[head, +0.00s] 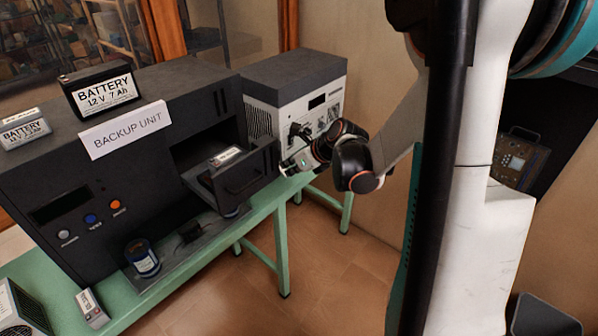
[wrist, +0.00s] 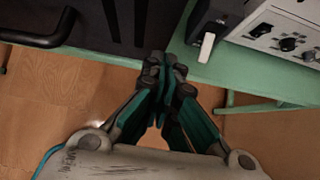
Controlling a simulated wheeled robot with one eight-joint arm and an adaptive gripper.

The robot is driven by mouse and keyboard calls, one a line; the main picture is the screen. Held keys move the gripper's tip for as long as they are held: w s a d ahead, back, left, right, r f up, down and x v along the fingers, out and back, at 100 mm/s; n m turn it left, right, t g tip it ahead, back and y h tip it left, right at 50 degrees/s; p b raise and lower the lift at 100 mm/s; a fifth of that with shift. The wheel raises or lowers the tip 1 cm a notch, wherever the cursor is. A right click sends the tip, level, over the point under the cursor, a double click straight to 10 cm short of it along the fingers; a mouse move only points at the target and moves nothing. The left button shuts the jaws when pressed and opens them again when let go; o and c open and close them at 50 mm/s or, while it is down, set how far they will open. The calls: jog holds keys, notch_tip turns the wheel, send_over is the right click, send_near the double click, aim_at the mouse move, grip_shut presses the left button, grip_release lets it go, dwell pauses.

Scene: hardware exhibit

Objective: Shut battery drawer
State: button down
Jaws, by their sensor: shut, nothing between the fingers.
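The battery drawer (head: 250,178) is pulled out from the right part of the dark backup unit (head: 150,135). A small battery (head: 226,156) with a white label lies inside it. The drawer's front carries a dark handle, and a black bar handle (wrist: 45,35) shows at the upper left of the wrist view. My gripper (head: 290,166) is just right of the drawer front in the head view. In the wrist view my gripper's fingertips (wrist: 165,65) are together and empty, over the edge of a dark panel. I cannot tell whether they touch it.
A grey and white instrument (head: 290,95) with knobs stands behind and right of the unit on the green bench (head: 262,208). A blue can (head: 142,258) stands in front of the unit. Batteries (head: 98,90) and a sign (head: 125,130) sit on top. Floor in front is clear.

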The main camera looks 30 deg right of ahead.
jog(key=shift+w, duration=0.2)
jog(key=w+a, duration=0.2)
jog(key=w, duration=0.5)
jog(key=w+a, duration=0.2)
jog(key=w, duration=0.4)
jog(key=shift+w+a+b, duration=0.3)
jog(key=shift+w+b, duration=0.05)
jog(key=shift+w, duration=0.05)
jog(key=shift+s+d, duration=0.1)
